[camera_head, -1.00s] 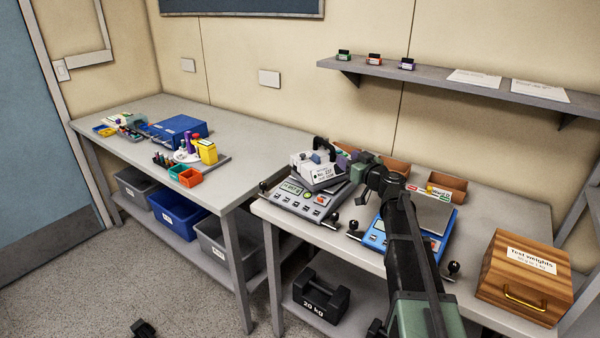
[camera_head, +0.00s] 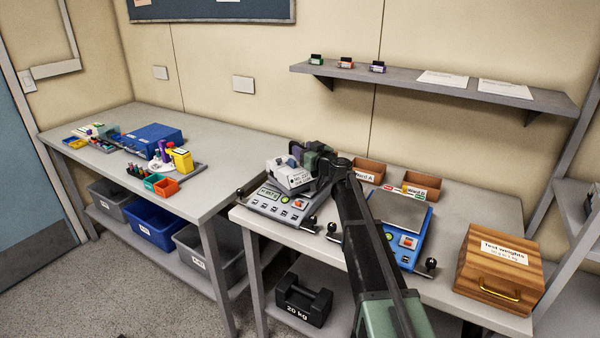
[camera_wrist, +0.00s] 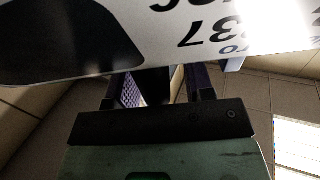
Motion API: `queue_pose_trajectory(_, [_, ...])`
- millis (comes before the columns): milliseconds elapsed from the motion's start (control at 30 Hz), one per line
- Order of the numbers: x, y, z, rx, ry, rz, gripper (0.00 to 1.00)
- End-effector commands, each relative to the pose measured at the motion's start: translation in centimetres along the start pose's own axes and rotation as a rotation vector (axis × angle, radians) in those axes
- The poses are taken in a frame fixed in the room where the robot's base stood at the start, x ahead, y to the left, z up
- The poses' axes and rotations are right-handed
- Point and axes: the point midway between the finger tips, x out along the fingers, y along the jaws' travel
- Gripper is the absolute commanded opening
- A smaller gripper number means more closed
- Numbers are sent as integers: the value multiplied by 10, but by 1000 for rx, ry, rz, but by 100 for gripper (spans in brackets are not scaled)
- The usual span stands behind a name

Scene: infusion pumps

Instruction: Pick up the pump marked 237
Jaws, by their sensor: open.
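A small white pump (camera_head: 287,173) with a dark handle rests on or just above the grey scale (camera_head: 262,204), with its label turned to the front. In the wrist view the white pump face (camera_wrist: 220,40) fills the top, very close, with an upside-down "37" readable. My gripper (camera_head: 308,157) is at the pump's upper right. In the wrist view my gripper (camera_wrist: 158,88) is open. Its two fingers reach up past the pump's lower edge, and their tips are hidden behind it. I cannot tell whether any part of the pump lies between them.
A blue scale (camera_head: 400,215) and the wooden test-weights box (camera_head: 500,265) stand to the right. Two brown ward bins (camera_head: 421,187) are at the back. The left table holds a blue case (camera_head: 151,138) and small coloured bins (camera_head: 166,187). The wall shelf (camera_head: 430,88) hangs above.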

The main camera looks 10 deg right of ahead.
Motion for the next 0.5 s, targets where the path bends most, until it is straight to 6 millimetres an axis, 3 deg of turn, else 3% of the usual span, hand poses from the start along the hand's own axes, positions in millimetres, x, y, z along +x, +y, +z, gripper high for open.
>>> queue_pose_trajectory(67, [0, 0, 0, 0, 0, 0, 45])
queue_pose_trajectory(367, [-1, 0, 0, 0, 0, 0, 0])
queue_pose_trajectory(500, [-1, 0, 0, 0, 0, 0, 0])
